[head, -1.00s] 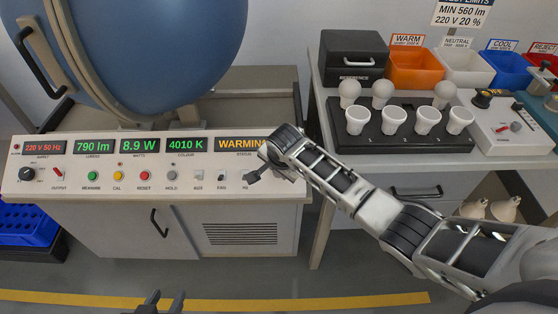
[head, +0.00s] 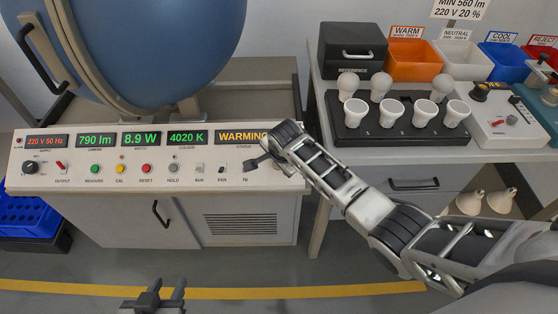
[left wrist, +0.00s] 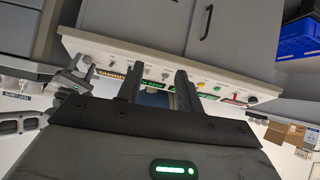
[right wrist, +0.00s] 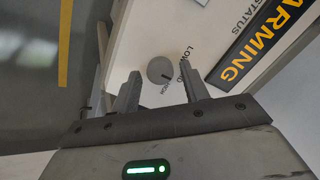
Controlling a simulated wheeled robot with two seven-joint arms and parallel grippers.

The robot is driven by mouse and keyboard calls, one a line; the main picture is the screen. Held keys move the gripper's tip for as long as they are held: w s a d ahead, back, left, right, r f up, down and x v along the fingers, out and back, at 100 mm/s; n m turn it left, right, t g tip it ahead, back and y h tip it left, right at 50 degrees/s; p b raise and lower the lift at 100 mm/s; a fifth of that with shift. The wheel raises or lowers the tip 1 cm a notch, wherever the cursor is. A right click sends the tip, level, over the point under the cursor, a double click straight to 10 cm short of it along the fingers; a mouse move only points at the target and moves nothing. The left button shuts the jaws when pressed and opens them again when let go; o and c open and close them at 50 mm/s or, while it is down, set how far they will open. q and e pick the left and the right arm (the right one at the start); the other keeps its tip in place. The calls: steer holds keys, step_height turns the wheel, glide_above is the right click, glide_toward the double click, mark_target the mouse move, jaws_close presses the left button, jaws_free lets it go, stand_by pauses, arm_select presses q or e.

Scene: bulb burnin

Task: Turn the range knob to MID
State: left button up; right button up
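The range knob (right wrist: 160,71) is a round grey dial on the white console panel in the right wrist view. LOW also shows, and the lettering between is partly covered by a finger. My right gripper (right wrist: 158,88) is open, its fingertips on either side of the knob, apparently short of gripping it. In the head view the right gripper (head: 258,163) is at the console's right end and hides the knob. My left gripper (head: 160,296) is open and empty, low in front of the console; its fingers also show in the left wrist view (left wrist: 158,82).
The console (head: 290,185) has lit displays, buttons, switches and another knob (head: 30,167) at far left. A blue sphere (head: 150,40) stands behind. On the right bench are a black bulb tray (head: 345,131), colored bins (head: 414,62) and a tester box (head: 500,120). Floor in front is clear.

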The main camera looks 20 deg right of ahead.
steer(key=shift+r, duration=0.1)
steer(key=p+v, duration=0.2)
steer(key=v, duration=1.3)
steer(key=shift+s+r, duration=0.2)
steer(key=shift+r, duration=0.1)
steer(key=s+f+n+t+y, duration=0.2)
steer(key=s+f+n, duration=0.55)
steer(key=f, duration=0.25)
steer(key=s+f+n+t+y, duration=0.1)
steer(key=s+n+t, duration=0.2)
steer(key=s+n, duration=0.5)
steer(key=s, duration=0.3)
steer(key=shift+s+f, duration=0.35)
steer(key=shift+f, duration=0.05)
steer(key=shift+c, duration=0.3)
